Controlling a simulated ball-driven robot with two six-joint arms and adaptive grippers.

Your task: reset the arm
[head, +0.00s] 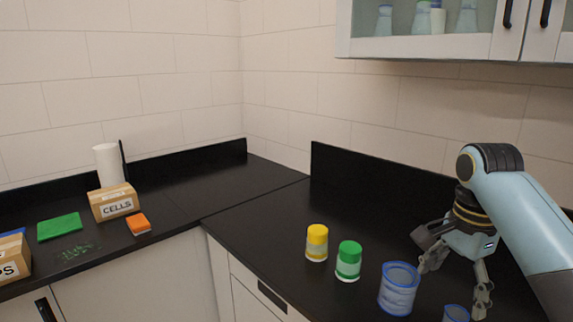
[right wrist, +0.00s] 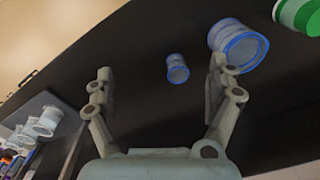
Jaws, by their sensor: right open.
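My right gripper (head: 455,277) is open and empty above the black counter at the right of the head view. Its two spread fingers also show in the right wrist view (right wrist: 163,92). A larger blue-rimmed clear cup (head: 398,290) stands on the counter just left of the gripper; in the right wrist view the cup (right wrist: 238,45) appears beyond the right finger. A smaller blue-rimmed cup (head: 456,313) is at the bottom edge of the head view; it shows between the fingers in the right wrist view (right wrist: 177,69). My left gripper is not in view.
A yellow-lidded jar (head: 317,243) and a green-lidded jar (head: 348,261) stand left of the cups. The left counter holds a CELLS box (head: 114,202), an orange block (head: 138,224), a green mat (head: 59,228) and a paper roll (head: 109,165). A glass-fronted cabinet (head: 420,47) hangs above right.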

